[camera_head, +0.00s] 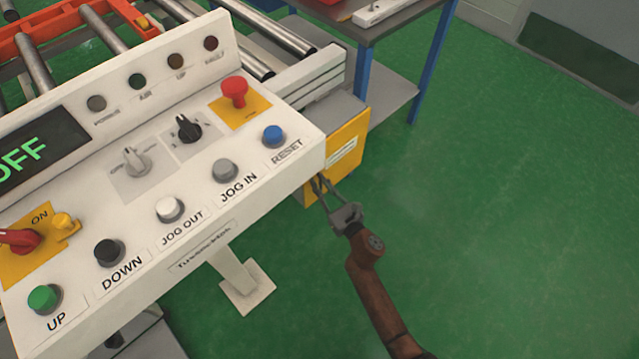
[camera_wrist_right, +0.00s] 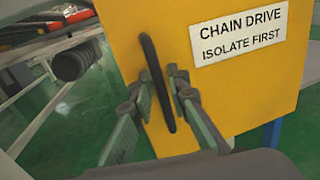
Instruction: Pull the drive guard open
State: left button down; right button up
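The drive guard (camera_head: 349,128) is a yellow box at the right end of the machine, behind the control panel. In the right wrist view the guard (camera_wrist_right: 232,88) fills the middle, with a white label reading "CHAIN DRIVE ISOLATE FIRST" and a slim black upright handle (camera_wrist_right: 150,62). My right gripper (camera_head: 321,187) is at the guard's lower front. In the wrist view its fingers (camera_wrist_right: 165,82) stand on either side of the handle, with yellow showing in the gaps, so it looks open. Contact at the fingertips is unclear. My left gripper is out of view.
The white control panel (camera_head: 215,190) with buttons and knobs fills the left, close beside my right gripper; its display reads OFF. A blue-legged table (camera_head: 385,25) stands behind the guard. Rollers (camera_head: 270,28) lie at the back left. Green floor at the right is clear.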

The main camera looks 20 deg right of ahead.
jog(key=shift+c, duration=0.6)
grip_shut()
